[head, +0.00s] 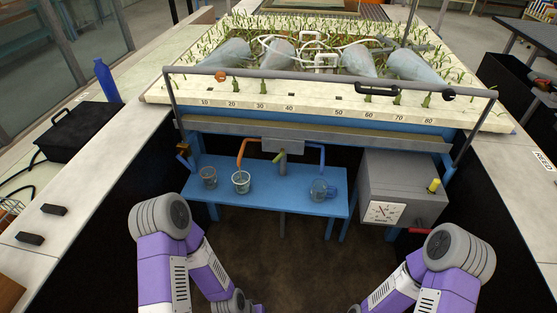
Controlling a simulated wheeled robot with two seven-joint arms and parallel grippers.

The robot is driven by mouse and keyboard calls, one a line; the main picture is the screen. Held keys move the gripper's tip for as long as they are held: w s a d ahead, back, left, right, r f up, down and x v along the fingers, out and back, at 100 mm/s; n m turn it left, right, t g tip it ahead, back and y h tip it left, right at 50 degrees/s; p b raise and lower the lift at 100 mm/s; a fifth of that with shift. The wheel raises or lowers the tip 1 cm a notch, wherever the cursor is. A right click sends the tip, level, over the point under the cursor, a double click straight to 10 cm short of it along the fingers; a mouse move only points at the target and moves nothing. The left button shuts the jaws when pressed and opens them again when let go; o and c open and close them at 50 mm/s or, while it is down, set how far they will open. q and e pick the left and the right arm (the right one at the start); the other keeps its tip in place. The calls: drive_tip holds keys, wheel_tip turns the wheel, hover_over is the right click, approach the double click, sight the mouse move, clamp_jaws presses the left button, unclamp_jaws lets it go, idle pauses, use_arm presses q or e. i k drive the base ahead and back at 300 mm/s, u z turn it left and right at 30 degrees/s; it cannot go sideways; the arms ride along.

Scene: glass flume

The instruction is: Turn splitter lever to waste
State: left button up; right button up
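The splitter (283,145) is a small grey box under the flume's front edge, at the middle of the head view. An orange tube (241,153) leaves it to the left and a blue tube (322,157) to the right. A small yellow-green lever (279,157) sits below the box and slants down to the left. I cannot read any waste mark. A clear cup (241,182) stands under the orange tube and a clear jug (319,189) under the blue tube. My arms come in low at both sides; both grippers are outside the picture.
The cups stand on a blue bench (285,204), with another cup (208,177) at its left. A grey box with a dial (384,212) and a red handle (420,231) is at the right. A grey rail (330,78) crosses above. The floor before the bench is clear.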

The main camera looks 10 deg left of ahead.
sight(281, 154)
drive_tip(key=z, duration=1.2)
drive_tip(key=i, duration=0.55)
drive_tip(key=u, duration=2.15)
